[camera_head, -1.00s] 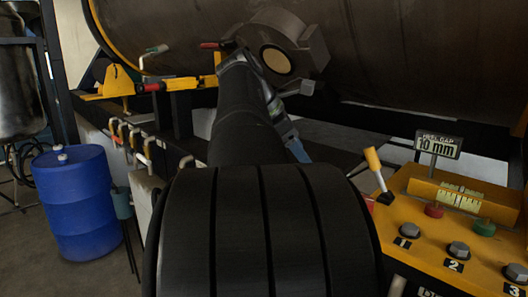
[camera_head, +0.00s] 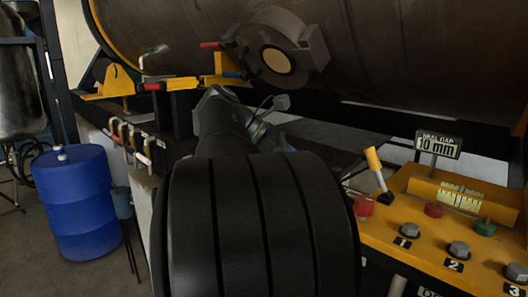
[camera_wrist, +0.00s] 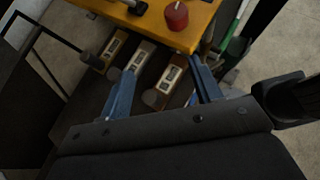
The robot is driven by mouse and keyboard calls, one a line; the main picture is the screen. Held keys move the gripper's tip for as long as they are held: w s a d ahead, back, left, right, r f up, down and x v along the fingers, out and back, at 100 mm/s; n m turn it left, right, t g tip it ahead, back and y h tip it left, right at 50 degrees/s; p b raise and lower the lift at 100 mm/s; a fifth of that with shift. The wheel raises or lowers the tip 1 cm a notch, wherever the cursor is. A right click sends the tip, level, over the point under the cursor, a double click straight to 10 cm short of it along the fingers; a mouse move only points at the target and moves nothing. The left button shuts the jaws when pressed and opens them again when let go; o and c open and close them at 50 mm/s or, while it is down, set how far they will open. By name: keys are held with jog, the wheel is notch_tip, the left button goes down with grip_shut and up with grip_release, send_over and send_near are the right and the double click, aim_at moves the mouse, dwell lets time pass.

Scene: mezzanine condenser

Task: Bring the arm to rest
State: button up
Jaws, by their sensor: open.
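My gripper (camera_wrist: 165,68) shows in the wrist view as two blue fingers, spread apart with nothing held between them. Below and beyond the fingers are several labelled blocks (camera_wrist: 170,78) on a dark surface. In the head view my black arm reaches forward from the bottom centre, and its bulk hides most of the gripper. The arm's far end is low, in front of the large dark cylinder (camera_head: 400,60) and below the round flange with a tan centre (camera_head: 276,60).
A yellow control panel (camera_head: 400,262) with a lever (camera_head: 375,165), buttons and numbered bolts stands at right. A "10 mm" sign (camera_head: 438,146) rises behind it. A red cup-like item (camera_head: 363,205) is at its left edge. A blue drum (camera_head: 75,205) and hanging clamps (camera_head: 130,135) are at left.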

jog(key=w+a+r+n+t+y, duration=0.15)
jog(key=w+r+t+y, duration=0.3)
jog(key=r, duration=0.45)
jog(key=w+r+n+t+y, duration=0.35)
jog(key=r+t, duration=0.25)
jog(key=r, duration=0.2)
jog(key=m+g+h, duration=0.6)
jog(key=g+h, duration=0.4)
jog(key=g, duration=0.2)
send_near(372, 201)
jog(key=shift+m+h, duration=0.3)
jog(key=x, duration=0.6)
jog(key=f+x, duration=0.1)
jog(key=x, duration=0.3)
jog(key=shift+w+a+f, duration=0.1)
jog(key=shift+w+a, duration=0.1)
jog(key=shift+w, duration=0.1)
jog(key=shift+d+f+g, duration=0.2)
jog(key=shift+d+g, duration=0.1)
jog(key=shift+g, duration=0.15)
jog(key=m+g+y, duration=0.1)
jog(key=m+g, duration=0.1)
jog(key=m+g+y, duration=0.1)
jog(key=m+g, duration=0.1)
jog(key=m+g+y, duration=0.1)
jog(key=m, duration=0.1)
jog(key=shift+s+a+g, duration=0.25)
jog(key=shift+s+g, duration=0.1)
jog(key=shift+g, duration=0.05)
